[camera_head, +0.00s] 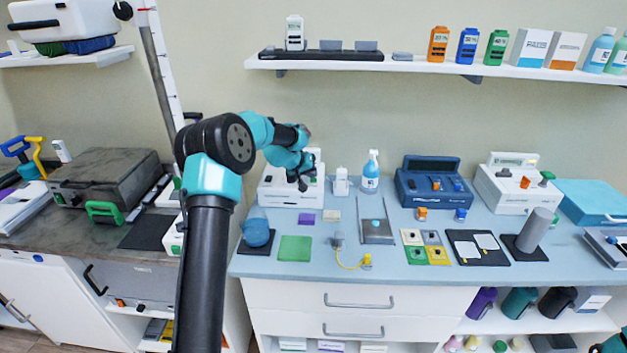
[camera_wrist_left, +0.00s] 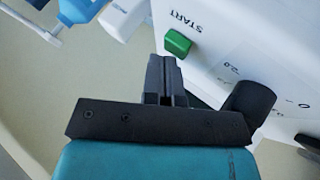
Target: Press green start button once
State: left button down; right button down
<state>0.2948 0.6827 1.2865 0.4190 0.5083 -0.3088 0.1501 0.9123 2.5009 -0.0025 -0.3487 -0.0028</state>
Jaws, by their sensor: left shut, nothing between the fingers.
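The green start button (camera_wrist_left: 178,42) shows in the left wrist view beside the printed word START on a white machine (camera_wrist_left: 240,45). In the head view the white machine (camera_head: 288,198) stands on the blue counter, and my arm covers part of its front. My left gripper (camera_wrist_left: 162,62) is shut and empty. Its fingertips appear close to the green button; I cannot tell whether they touch it. In the head view the left gripper (camera_head: 303,183) is in front of the machine.
A dark knob (camera_wrist_left: 250,100) sits on the machine near my gripper. A white device (camera_head: 341,182) and a blue spray bottle (camera_head: 371,178) stand to the machine's right. Pads and small items lie on the counter in front. A shelf (camera_head: 420,66) hangs above.

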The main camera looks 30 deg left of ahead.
pick_arm(q)
jog(key=shift+w+r, duration=0.1)
jog(key=shift+r, duration=0.15)
jog(key=shift+r, duration=2.45)
